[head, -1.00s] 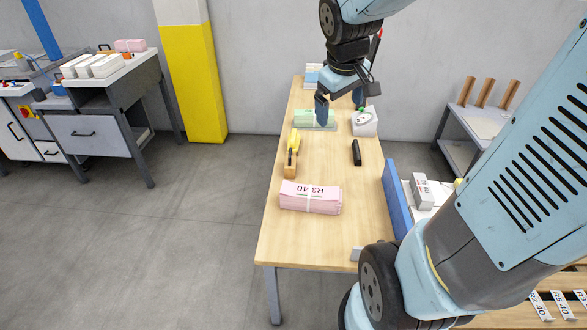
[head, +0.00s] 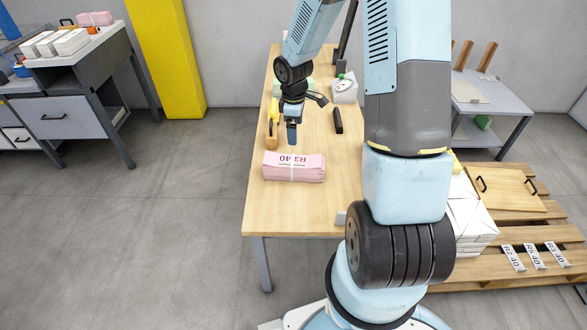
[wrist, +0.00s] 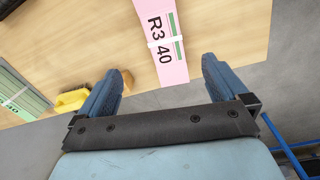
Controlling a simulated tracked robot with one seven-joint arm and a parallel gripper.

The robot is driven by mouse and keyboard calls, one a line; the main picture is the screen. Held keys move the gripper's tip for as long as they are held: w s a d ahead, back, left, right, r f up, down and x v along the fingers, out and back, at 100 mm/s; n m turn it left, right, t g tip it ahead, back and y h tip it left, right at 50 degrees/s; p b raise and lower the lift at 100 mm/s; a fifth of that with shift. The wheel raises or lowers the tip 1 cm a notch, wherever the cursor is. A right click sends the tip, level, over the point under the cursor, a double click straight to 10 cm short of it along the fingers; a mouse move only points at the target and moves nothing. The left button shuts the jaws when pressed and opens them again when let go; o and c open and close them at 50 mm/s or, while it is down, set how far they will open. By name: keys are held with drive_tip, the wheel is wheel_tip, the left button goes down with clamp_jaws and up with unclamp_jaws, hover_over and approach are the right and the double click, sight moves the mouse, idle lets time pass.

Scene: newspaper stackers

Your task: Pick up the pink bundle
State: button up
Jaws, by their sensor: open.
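The pink bundle (head: 294,167) lies flat near the front of the wooden table, with a white band around it and "R3 40" printed on it. In the wrist view the pink bundle (wrist: 168,45) shows beyond the fingertips, between their lines. My gripper (head: 292,130) hangs above the table, just behind and above the bundle in the head view. In the wrist view my gripper (wrist: 161,78) has its two blue fingers wide apart with nothing between them.
A yellow-handled tool (head: 272,125) lies left of my gripper. A green bundle (wrist: 18,95) lies beyond it. A black object (head: 338,121) and a white box (head: 344,89) are to the right. The table (head: 318,212) is bare in front of the pink bundle.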

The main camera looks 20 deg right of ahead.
drive_tip(key=n, duration=0.1)
hover_over(292, 161)
wheel_tip(292, 161, down, 5)
wheel_tip(292, 161, down, 13)
drive_tip(key=shift+d+f, duration=0.1)
idle(0.6)
drive_tip(key=shift+c, duration=0.4)
clamp_jaws()
idle(0.5)
